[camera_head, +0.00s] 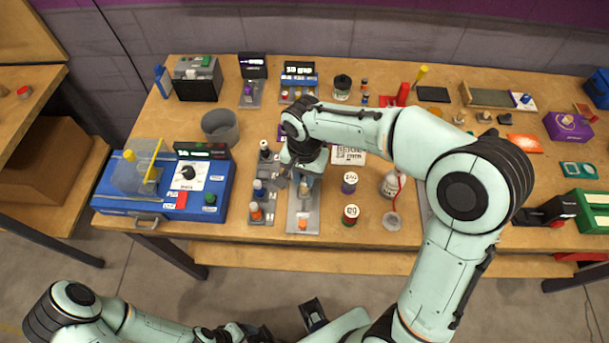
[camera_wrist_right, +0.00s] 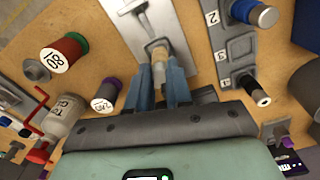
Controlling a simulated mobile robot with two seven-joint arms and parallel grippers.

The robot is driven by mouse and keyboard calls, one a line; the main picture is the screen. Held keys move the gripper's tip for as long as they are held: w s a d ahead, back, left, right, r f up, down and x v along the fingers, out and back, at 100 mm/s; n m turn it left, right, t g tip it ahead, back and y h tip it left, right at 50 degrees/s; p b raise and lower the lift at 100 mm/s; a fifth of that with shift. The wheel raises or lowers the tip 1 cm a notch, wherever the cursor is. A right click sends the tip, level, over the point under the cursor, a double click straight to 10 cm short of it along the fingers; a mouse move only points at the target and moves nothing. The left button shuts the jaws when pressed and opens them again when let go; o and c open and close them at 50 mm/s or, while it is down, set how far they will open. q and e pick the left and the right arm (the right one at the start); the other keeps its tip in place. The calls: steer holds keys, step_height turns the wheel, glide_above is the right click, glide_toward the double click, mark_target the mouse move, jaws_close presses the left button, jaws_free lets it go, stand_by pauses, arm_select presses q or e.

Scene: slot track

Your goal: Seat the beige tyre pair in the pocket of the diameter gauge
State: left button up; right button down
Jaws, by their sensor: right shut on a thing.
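The diameter gauge is a light grey plate (camera_head: 294,222) on the near part of the table, with a raised pocket frame; its plate also shows at the top of the right wrist view (camera_wrist_right: 122,14). My right gripper (camera_head: 304,182) is over the gauge. In the right wrist view its blue-grey fingers (camera_wrist_right: 160,72) are shut on the small beige tyre pair (camera_wrist_right: 159,66). The tyre pair is at the pocket end of the plate; whether it touches the pocket floor cannot be told. My left gripper (camera_head: 290,322) is low at the bottom edge, off the table, and its jaws are unclear.
A grey numbered rack (camera_wrist_right: 235,48) with a blue-topped piece stands beside the gauge. Round labelled pots (camera_head: 351,214) and (camera_head: 349,182) stand on its other side, with a bottle (camera_head: 391,185) beyond. A blue machine (camera_head: 160,200) takes up the table's left end.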

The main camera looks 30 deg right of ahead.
mark_target(304, 180)
steer(key=shift+f, duration=0.15)
steer(key=c, duration=1)
jaws_free()
steer(key=shift+c, duration=0.2)
arm_select(q)
steer(key=shift+f, duration=0.1)
arm_select(e)
steer(key=shift+r, duration=0.35)
arm_select(q)
steer(key=shift+w+r+p, duration=0.25)
steer(key=shift+r+p, duration=0.2)
steer(key=shift+r, duration=0.15)
steer(key=shift+w+r+p, duration=0.25)
steer(key=shift+r+p, duration=0.2)
steer(key=shift+r, duration=0.1)
arm_select(e)
step_height(304, 180, up, 12)
steer(key=shift+f, duration=0.15)
arm_select(q)
steer(key=shift+s, duration=0.15)
